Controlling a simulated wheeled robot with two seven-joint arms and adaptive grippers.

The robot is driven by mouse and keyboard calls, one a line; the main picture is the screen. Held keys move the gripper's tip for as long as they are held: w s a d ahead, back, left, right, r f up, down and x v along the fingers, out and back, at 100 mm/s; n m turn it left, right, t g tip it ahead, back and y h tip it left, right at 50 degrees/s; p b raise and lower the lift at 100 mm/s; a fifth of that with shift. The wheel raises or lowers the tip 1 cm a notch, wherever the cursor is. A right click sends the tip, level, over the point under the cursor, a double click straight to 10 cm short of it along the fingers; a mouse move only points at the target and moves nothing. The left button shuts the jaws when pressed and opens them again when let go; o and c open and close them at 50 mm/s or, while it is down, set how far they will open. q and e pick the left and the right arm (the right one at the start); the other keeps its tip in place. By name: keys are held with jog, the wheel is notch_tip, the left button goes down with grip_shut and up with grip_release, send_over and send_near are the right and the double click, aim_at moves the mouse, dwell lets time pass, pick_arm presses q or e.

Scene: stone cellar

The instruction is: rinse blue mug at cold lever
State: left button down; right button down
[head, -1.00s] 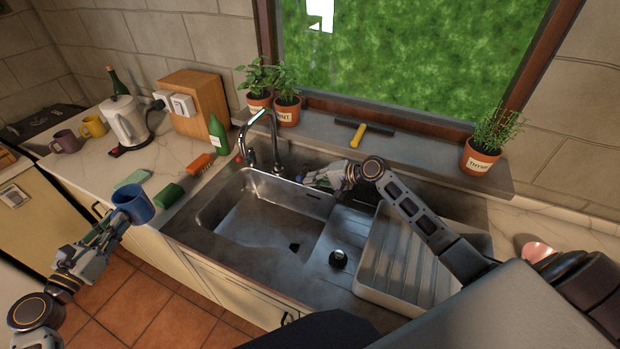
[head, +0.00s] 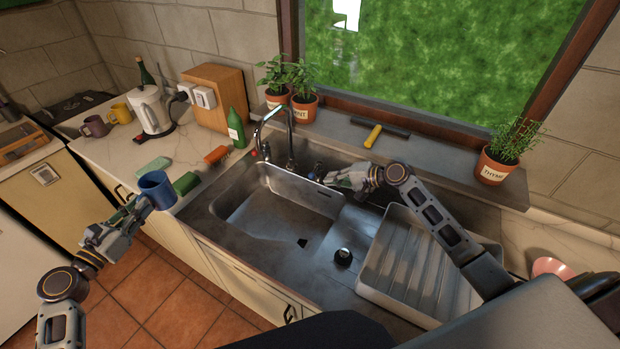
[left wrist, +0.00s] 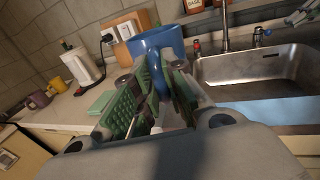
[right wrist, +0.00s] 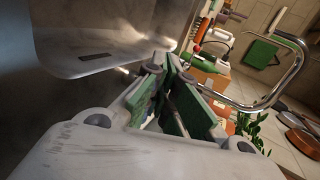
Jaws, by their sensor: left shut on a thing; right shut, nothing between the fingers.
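The blue mug (head: 157,191) is held upright at the front edge of the left counter, left of the sink. My left gripper (head: 138,207) is shut on it; the left wrist view shows the mug (left wrist: 157,42) beyond the fingers (left wrist: 158,85). My right gripper (head: 338,181) is shut and empty behind the sink's right part, just right of the blue-marked cold lever (head: 318,169). I cannot tell whether they touch. The curved tap (head: 290,135) stands behind the basin (head: 265,215), with a red-marked lever (head: 254,153) on its left. No water shows clearly.
A green block (head: 186,183), an orange brush (head: 216,155) and a green bottle (head: 237,128) stand between mug and tap. A ribbed drainer (head: 400,265) lies below my right arm. A black plug (head: 343,257) sits on the sink deck. Potted herbs line the sill.

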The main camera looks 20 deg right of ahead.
pick_arm(q)
jog(key=shift+f+b, duration=0.35)
jog(key=shift+b, duration=0.1)
jog(key=shift+f, duration=0.2)
pick_arm(e)
jog(key=v, duration=0.8)
jog(key=shift+s+a, duration=0.25)
jog(key=shift+s, duration=0.35)
pick_arm(q)
jog(key=shift+s+d, duration=0.1)
pick_arm(e)
jog(key=shift+r, duration=0.2)
